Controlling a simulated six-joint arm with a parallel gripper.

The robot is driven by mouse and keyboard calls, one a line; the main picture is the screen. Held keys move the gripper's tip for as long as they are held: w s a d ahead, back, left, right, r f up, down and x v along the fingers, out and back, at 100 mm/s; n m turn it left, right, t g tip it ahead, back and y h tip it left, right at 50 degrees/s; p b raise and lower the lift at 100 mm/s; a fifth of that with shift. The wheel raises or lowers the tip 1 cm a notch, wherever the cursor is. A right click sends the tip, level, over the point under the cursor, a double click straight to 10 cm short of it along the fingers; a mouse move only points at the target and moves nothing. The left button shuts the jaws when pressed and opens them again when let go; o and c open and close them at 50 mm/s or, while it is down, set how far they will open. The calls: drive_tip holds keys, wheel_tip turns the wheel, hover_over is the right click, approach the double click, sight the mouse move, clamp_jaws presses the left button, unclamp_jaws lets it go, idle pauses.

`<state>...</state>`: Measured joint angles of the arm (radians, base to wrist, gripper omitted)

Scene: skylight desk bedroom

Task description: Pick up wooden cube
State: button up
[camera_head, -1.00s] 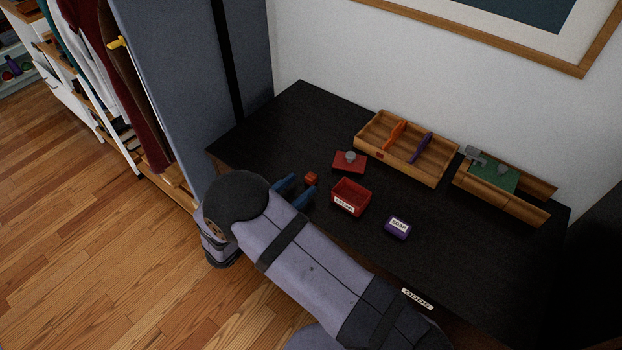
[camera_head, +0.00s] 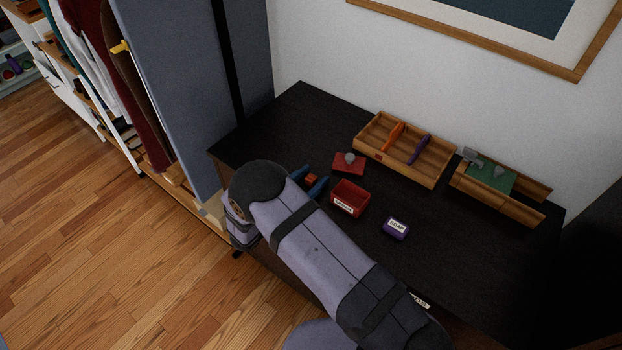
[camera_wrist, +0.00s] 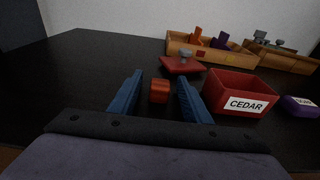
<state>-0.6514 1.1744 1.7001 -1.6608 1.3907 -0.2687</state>
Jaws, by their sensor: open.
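In the head view my arm and wrist hide part of the fingers.
A red open box labelled CEDAR (camera_head: 349,198) stands close right of the fingers. A red lid with a grey knob (camera_head: 348,163) lies behind the cube. A purple SOAP block (camera_head: 396,228), a divided wooden tray (camera_head: 432,165) and a wooden box with a green lid (camera_head: 535,211) are farther right.

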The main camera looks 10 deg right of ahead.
sight(311, 177)
clamp_jaws()
drive_tip(key=shift+r, duration=0.15)
drive_tip(key=shift+r+b, duration=0.65)
drive_tip(key=shift+r, duration=4.2)
